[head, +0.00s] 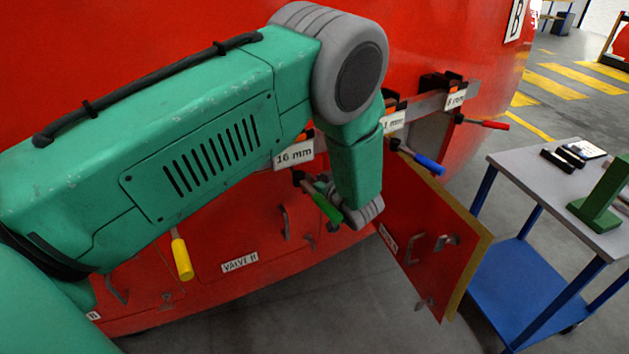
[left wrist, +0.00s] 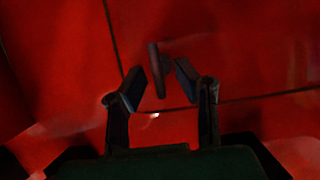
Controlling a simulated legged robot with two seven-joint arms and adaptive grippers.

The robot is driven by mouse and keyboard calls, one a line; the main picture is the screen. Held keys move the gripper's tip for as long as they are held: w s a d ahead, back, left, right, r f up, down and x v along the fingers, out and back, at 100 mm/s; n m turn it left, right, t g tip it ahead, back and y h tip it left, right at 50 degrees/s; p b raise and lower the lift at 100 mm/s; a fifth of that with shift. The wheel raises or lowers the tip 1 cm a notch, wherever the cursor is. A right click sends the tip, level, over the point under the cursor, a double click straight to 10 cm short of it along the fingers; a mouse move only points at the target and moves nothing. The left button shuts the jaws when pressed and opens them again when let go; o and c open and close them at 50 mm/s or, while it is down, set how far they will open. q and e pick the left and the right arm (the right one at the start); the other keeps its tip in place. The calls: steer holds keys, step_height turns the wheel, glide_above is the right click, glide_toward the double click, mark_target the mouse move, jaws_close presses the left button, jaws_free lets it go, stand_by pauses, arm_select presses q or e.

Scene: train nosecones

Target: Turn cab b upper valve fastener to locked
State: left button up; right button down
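In the left wrist view, a dark T-shaped fastener (left wrist: 157,70) stands out from the red panel, near a panel seam. My left gripper (left wrist: 160,80) is open, with one finger on each side of the fastener. The fingertips look apart from it, though the dim picture hides any light contact. In the head view my left arm reaches down to the red cab side, and its wrist hides most of the gripper and the fastener there. A label reading VALVE B (head: 240,262) is on the lower red panel. My right gripper is out of view.
An open red door (head: 425,262) juts out to the right. A blue cart with a grey top (head: 535,160) stands beyond it.

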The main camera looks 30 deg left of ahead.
arm_select(q)
steer(key=shift+a, duration=0.1)
steer(key=shift+w, duration=0.1)
steer(key=shift+d, duration=0.2)
jaws_close()
